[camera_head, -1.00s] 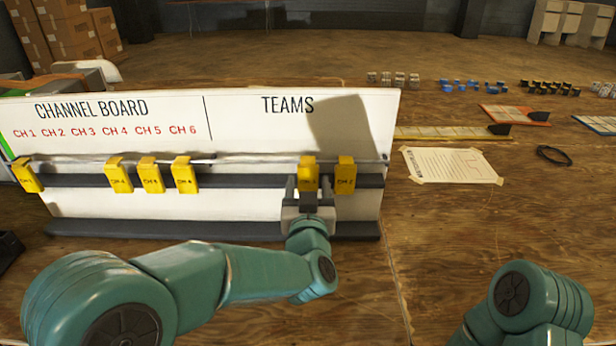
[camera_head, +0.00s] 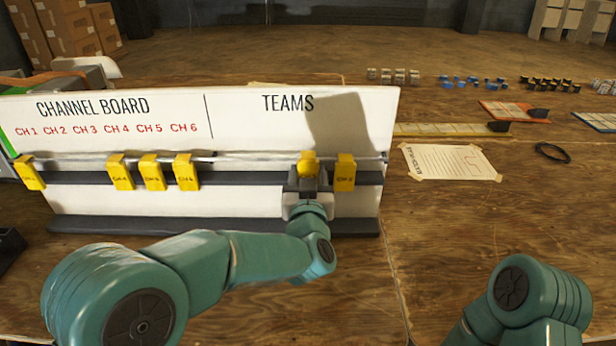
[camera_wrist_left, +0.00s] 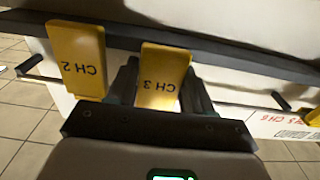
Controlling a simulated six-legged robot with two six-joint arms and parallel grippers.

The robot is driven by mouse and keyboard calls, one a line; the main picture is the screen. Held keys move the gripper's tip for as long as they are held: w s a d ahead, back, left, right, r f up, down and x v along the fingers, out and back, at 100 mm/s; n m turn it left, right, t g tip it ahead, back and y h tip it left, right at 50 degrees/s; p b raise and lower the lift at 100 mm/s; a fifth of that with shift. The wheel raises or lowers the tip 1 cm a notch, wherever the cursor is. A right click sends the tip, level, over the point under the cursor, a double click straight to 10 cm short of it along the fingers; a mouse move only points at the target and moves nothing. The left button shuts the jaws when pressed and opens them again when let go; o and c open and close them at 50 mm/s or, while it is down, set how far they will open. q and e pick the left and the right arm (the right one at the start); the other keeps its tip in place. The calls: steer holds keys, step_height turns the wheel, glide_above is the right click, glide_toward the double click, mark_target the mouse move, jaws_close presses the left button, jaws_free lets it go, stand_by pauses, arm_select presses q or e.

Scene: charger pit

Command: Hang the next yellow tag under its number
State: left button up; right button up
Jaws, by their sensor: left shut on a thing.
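My left gripper (camera_head: 307,180) is shut on the yellow CH 3 tag (camera_head: 308,160) at the rail (camera_head: 250,156), under TEAMS on the channel board. In the left wrist view the CH 3 tag (camera_wrist_left: 163,78) sits between the fingers. I cannot tell whether it is clear of the rail. The yellow CH 2 tag (camera_head: 344,174) hangs just right of it, and it also shows in the left wrist view (camera_wrist_left: 78,58). Tags hang under CH 1 (camera_head: 28,174), CH 4 (camera_head: 120,173), CH 5 (camera_head: 151,173) and CH 6 (camera_head: 185,173). The rail under CH 2 and CH 3 is bare. My right gripper is out of view.
The white channel board (camera_head: 230,125) stands on a dark base (camera_head: 150,228) on the wooden table. A taped paper sheet (camera_head: 450,163) and a black cable loop (camera_head: 552,151) lie to the right. Coloured trays and small blocks are at the back right.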

mark_target(309, 173)
arm_select(q)
steer(key=shift+r+p, duration=0.3)
steer(key=shift+r, duration=0.3)
steer(key=shift+s, duration=0.15)
steer(key=shift+s+f, duration=0.1)
steer(key=shift+s, duration=0.2)
steer(key=shift+s+b, duration=0.75)
steer(key=shift+s, duration=0.75)
steer(key=s+b, duration=0.1)
steer(key=s, duration=0.5)
